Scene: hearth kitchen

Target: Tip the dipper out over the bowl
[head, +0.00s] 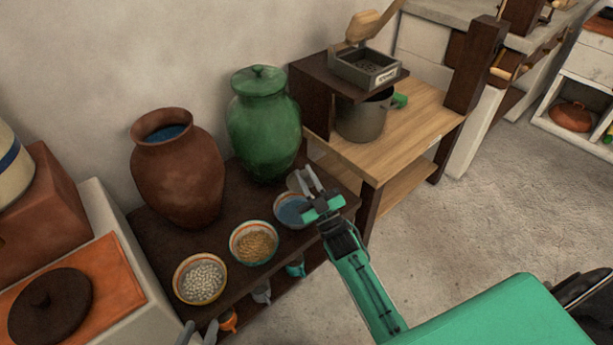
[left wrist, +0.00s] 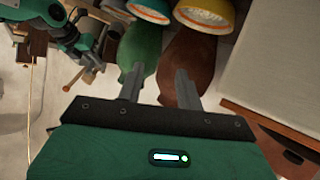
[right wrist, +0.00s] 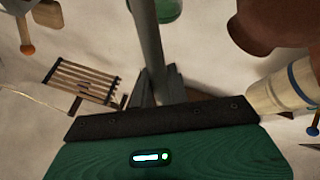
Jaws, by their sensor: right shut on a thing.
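My right gripper (head: 318,203) is over the right-hand bowl (head: 284,222), which has blue liquid in it. It is shut on the dipper, whose long grey handle (right wrist: 149,45) runs up between the fingers in the right wrist view. In the head view the dipper is hard to tell from the grey fingers, and its cup and contents cannot be made out. My left gripper (left wrist: 158,88) is open and empty. In the head view only its grey fingertips (head: 198,336) show at the bottom edge.
A bowl of grain (head: 254,243) and a bowl of white beans (head: 201,279) stand left on the dark bench. Behind are a brown jar (head: 180,180) with blue liquid and a lidded green jar (head: 263,130). A wooden table (head: 410,130) with a pot stands right.

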